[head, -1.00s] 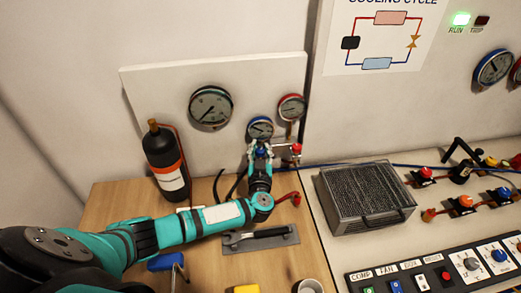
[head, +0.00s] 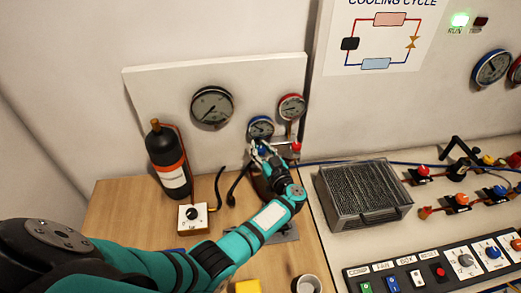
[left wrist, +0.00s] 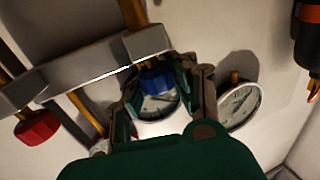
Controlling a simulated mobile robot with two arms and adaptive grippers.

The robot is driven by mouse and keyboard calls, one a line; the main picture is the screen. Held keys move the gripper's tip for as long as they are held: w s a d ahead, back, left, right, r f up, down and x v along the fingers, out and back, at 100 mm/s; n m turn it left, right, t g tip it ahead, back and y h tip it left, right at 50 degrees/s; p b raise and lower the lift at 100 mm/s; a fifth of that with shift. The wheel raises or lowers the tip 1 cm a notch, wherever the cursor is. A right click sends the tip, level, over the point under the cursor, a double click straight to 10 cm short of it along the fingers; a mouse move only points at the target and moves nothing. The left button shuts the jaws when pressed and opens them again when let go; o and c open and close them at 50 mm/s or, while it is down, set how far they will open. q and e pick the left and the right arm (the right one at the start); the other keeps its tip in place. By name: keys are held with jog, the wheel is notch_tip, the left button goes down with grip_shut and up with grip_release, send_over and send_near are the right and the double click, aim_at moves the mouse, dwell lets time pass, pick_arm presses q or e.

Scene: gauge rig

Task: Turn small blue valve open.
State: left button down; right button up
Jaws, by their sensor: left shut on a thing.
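The small blue valve (left wrist: 157,80) sits between the fingers of my left gripper in the left wrist view, below a grey manifold bar. In the head view my left gripper (head: 259,150) reaches up to the manifold under the blue-rimmed gauge (head: 261,128), and it is shut on the blue valve. The fingers partly hide the valve in the head view. The matching red valve (head: 296,147) sits to its right, under the red-rimmed gauge (head: 292,107); the red knob also shows in the left wrist view (left wrist: 37,127). My right gripper is not in view.
A black bottle with an orange band (head: 168,160) stands left of my arm. A small white box with a black knob (head: 194,216) lies on the wooden bench. A grey finned block (head: 364,195) stands on the right panel, with several red and blue valves beyond it.

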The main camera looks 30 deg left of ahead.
pick_arm(q)
jog(key=shift+d+f+n+g+y+b, duration=0.1)
jog(key=shift+f+n+g+y+b, duration=0.2)
jog(key=shift+n+g+b, duration=0.25)
jog(key=shift+d+f+n+g+y+b, duration=0.15)
jog(key=shift+n+g+y+b, duration=0.25)
jog(key=shift+g, duration=0.25)
jog(key=shift+s+a+r+n+g+y+b, duration=0.15)
jog(key=shift+n+g+y+b, duration=0.1)
jog(key=shift+g+y+b, duration=0.2)
jog(key=c, duration=1.5)
grip_release()
jog(key=o, duration=0.5)
jog(key=shift+r, duration=0.2)
jog(key=shift+r, duration=0.15)
